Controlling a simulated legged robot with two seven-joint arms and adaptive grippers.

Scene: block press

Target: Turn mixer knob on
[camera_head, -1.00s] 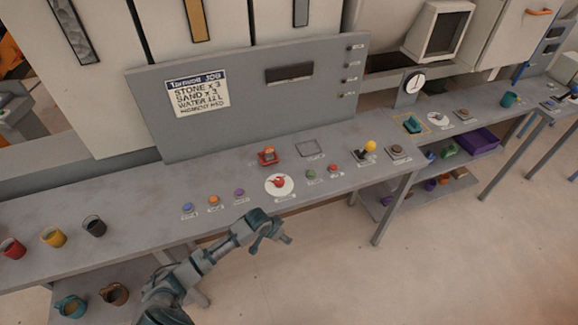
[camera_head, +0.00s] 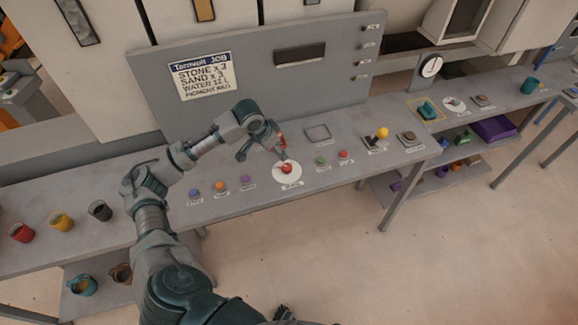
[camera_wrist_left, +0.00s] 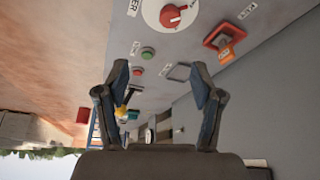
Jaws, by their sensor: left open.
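The mixer knob (camera_head: 287,169) is red and sits on a white round dial (camera_head: 278,177) on the grey bench. The knob also shows at the top of the left wrist view (camera_wrist_left: 172,15), with its pointer turned to the right. My left gripper (camera_head: 262,150) is open and empty, above the bench just behind and left of the dial. Its two fingers stand apart in the left wrist view (camera_wrist_left: 160,82), with the knob beyond them and not touched. A small dark part at the bottom edge of the head view may be my right gripper; its fingers cannot be made out.
A red switch (camera_wrist_left: 224,40) stands beside the dial, close to my left gripper. Blue, orange and purple buttons (camera_head: 219,186) lie left of the dial; green and red buttons (camera_head: 332,158) lie right. A yellow-knobbed lever (camera_head: 382,134) stands further right. Cups (camera_head: 61,222) stand at the left.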

